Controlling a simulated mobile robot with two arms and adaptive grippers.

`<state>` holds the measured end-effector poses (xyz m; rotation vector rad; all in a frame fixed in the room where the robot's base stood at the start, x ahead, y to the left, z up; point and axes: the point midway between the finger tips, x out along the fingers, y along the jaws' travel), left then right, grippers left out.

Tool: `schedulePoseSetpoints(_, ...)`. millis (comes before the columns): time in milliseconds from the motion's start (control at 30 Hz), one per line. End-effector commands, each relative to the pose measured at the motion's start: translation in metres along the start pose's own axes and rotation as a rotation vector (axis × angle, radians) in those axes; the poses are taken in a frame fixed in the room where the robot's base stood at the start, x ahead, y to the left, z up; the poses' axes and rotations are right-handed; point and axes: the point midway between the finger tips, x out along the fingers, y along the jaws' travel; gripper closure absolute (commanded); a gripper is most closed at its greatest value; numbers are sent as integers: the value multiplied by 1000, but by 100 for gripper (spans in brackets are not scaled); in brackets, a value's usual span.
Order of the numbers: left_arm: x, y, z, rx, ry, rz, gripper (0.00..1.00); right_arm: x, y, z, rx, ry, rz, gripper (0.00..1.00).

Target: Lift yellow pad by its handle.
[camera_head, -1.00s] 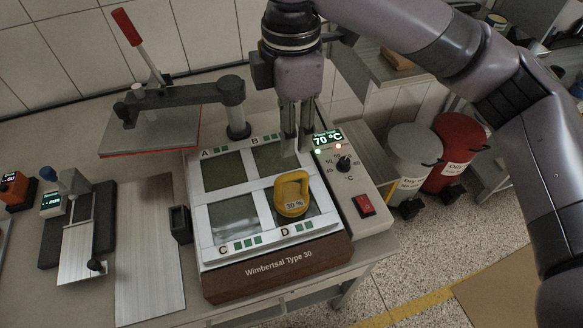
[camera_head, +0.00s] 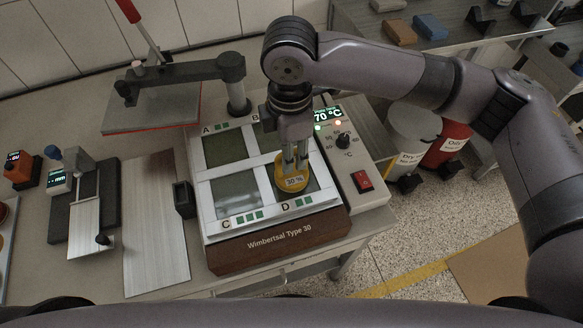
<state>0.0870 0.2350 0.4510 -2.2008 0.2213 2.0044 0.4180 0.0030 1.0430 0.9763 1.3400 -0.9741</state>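The yellow pad (camera_head: 291,182), marked 30 %, rests on plate D of the Wimbertsal Type 30 device (camera_head: 265,238). My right gripper (camera_head: 290,165) points down directly over the pad, with its fingers at the handle. The fingers and wrist hide most of the handle, so I cannot tell whether they are shut on it. My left gripper is out of view.
A press arm with a flat plate (camera_head: 152,108) stands at the back left of the device. A red switch (camera_head: 362,182) and a knob (camera_head: 343,141) sit on its right panel. A measuring device (camera_head: 85,200) and a metal sheet (camera_head: 155,225) lie to the left. Bins (camera_head: 409,140) stand at the right.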

Motion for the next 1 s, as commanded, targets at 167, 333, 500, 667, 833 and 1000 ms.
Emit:
schedulePoseSetpoints(167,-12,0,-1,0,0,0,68,26,1,4,2,-1,-5,70)
schedulePoseSetpoints(333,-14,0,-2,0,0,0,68,43,1,3,1,-1,-2,70)
schedulePoseSetpoints(500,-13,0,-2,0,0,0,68,45,2,3,0,-1,0,70)
schedulePoseSetpoints(667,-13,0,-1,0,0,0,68,45,2,3,0,-1,0,76)
schedulePoseSetpoints(833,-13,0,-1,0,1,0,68,44,2,3,1,-1,0,87)
schedulePoseSetpoints(1000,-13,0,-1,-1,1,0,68,44,2,3,0,-1,0,99)
